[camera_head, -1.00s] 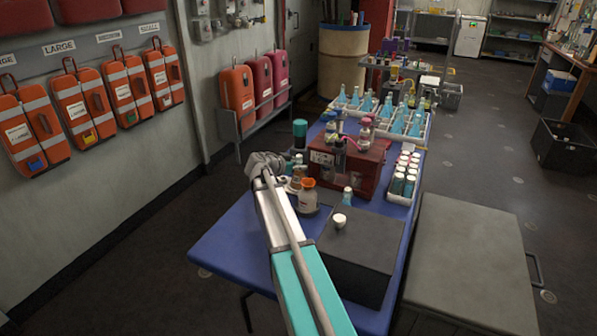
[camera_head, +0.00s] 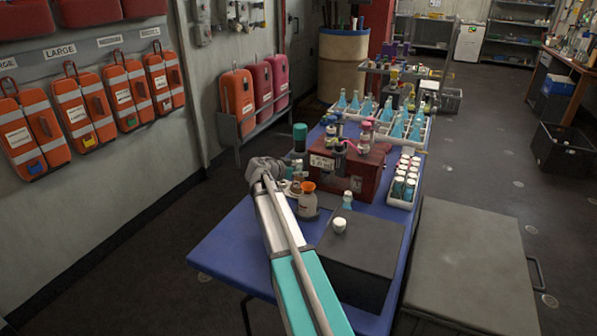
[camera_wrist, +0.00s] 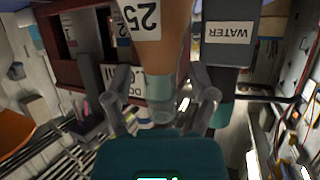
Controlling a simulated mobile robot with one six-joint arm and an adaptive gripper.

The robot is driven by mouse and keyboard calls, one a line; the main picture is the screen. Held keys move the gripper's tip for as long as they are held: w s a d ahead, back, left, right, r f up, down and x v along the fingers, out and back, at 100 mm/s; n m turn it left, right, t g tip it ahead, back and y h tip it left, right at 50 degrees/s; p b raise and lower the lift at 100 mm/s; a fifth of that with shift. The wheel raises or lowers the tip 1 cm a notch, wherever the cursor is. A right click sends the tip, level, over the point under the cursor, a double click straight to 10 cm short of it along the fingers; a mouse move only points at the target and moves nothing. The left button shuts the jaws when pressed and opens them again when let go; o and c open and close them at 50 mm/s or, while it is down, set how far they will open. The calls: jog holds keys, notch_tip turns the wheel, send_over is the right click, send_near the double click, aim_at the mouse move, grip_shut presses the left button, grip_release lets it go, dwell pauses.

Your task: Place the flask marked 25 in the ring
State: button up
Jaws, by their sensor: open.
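The flask marked 25 (camera_wrist: 170,30) fills the upper middle of the wrist view, which shows it upside down. It has a tan body, a white label and a clear, bluish neck. My gripper (camera_wrist: 163,85) is open, with one finger on each side of the flask's neck; I cannot tell whether either finger touches it. In the head view my gripper's wrist is over the blue table, and its fingers and the flask's label cannot be made out. I cannot pick out the ring in either view.
A dark bottle marked WATER (camera_wrist: 230,35) stands close beside the flask. A red rack (camera_head: 365,178) stands behind, and an orange-capped bottle (camera_head: 307,203) is right of my wrist. A dark box (camera_head: 350,265) and white racks fill more table; the blue table's (camera_head: 225,245) front left is clear.

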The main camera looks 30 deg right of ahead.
jog(key=shift+r, duration=0.2)
jog(key=shift+a+r+p, duration=0.1)
jog(key=shift+a+p, duration=0.1)
jog(key=shift+p, duration=0.1)
jog(key=p+v, duration=0.4)
jog(key=v, duration=0.7)
jog(key=shift+a, duration=0.3)
